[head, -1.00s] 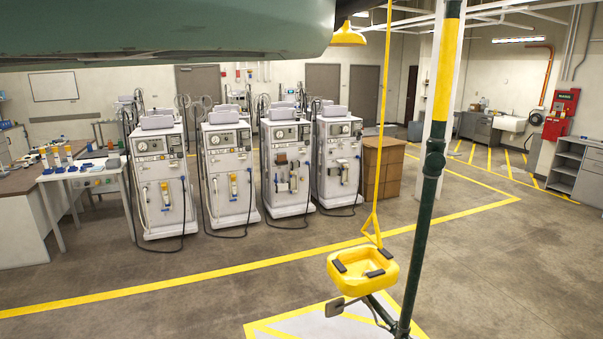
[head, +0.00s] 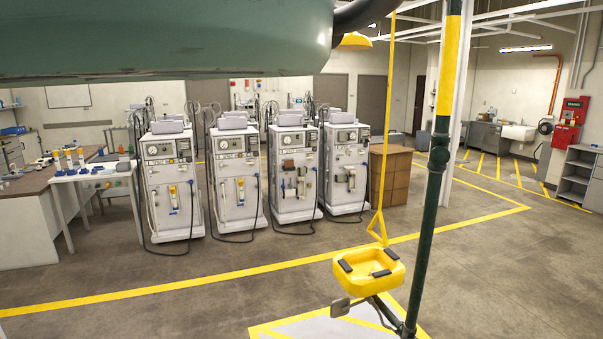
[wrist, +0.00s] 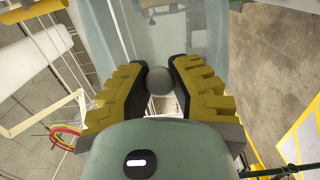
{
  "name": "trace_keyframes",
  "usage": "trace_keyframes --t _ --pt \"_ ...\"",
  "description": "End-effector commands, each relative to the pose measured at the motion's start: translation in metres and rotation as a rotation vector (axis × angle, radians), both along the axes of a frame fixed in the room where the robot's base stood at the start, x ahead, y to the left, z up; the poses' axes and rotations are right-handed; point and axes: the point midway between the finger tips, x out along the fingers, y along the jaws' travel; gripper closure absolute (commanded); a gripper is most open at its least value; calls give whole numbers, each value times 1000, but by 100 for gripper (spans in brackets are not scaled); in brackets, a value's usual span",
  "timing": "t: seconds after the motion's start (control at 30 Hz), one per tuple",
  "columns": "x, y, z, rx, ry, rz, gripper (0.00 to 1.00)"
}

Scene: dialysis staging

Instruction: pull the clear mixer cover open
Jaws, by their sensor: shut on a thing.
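In the wrist view my gripper (wrist: 163,67) has its two black-padded yellow fingers closed on a round grey knob (wrist: 159,82). One finger presses on each side of the knob. A clear, pale bluish panel (wrist: 190,28), which looks like the mixer cover, spans the top middle just beyond the fingertips. The knob seems to be its handle, but the joint between them is hidden by the fingers. How far the cover stands open cannot be told. Neither the cover nor my gripper shows in the head view.
In the head view a green post (head: 429,200) and a yellow eyewash basin (head: 368,271) stand close in front. Several white dialysis machines (head: 235,180) stand in a row behind, with a side table (head: 95,176) at left. Open floor (head: 500,270) lies at right.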

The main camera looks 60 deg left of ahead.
Motion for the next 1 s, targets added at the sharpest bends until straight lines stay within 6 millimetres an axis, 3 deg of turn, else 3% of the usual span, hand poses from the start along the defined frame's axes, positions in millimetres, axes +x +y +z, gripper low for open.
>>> trace_keyframes --t 0.1,0.13,0.47,0.77,1.0 --pt "-3 -2 -1 1 1 -9 100" --pt "-3 -2 -1 0 1 -9 76" --pt "-2 -1 0 0 0 -6 44" --pt "-2 -1 0 0 0 -5 44" --pt "-16 4 -1 0 -1 -4 44"
